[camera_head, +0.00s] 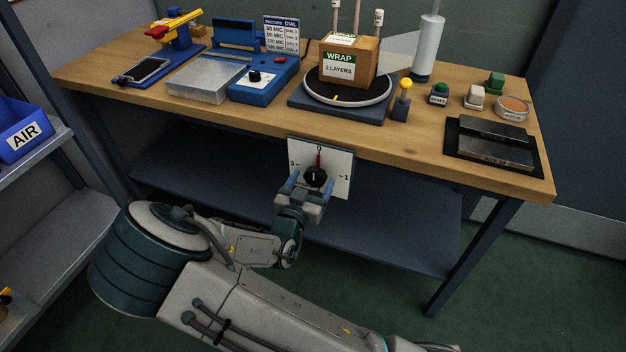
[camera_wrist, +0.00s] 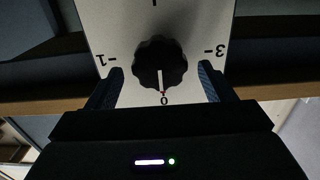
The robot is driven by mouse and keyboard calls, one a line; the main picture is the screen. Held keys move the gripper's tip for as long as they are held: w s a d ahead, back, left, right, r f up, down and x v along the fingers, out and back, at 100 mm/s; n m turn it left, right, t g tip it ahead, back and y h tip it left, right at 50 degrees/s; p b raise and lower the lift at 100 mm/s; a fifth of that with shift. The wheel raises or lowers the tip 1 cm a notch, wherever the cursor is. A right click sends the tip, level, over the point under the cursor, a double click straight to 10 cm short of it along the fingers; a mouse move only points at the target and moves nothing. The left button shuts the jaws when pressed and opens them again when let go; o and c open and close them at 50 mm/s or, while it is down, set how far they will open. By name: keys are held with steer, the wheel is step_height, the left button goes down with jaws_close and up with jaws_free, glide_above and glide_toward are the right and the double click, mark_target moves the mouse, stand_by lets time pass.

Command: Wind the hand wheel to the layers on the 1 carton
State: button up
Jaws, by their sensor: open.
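The black hand wheel (camera_head: 316,177) sits on a white dial plate (camera_head: 336,162) on the front of the bench, marked 0 at the top, 1 at right and 3 at left. Its pointer is at 0. In the wrist view the wheel (camera_wrist: 160,64) appears upside down, with its white pointer line at 0. My gripper (camera_head: 308,190) is open, with its fingers at either side of the wheel and apart from it. The carton (camera_head: 350,62) stands on the round turntable (camera_head: 347,98) and its label reads "WRAP 1 LAYERS".
A lower shelf (camera_head: 220,180) lies behind my arm. A blue AIR bin (camera_head: 22,128) is at left.

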steer(key=shift+w+d, duration=0.2)
steer(key=shift+w, duration=0.4)
steer(key=c, duration=1)
steer(key=shift+f+m+b, duration=0.1)
steer(key=shift+m+b, duration=0.2)
steer(key=shift+b, duration=0.1)
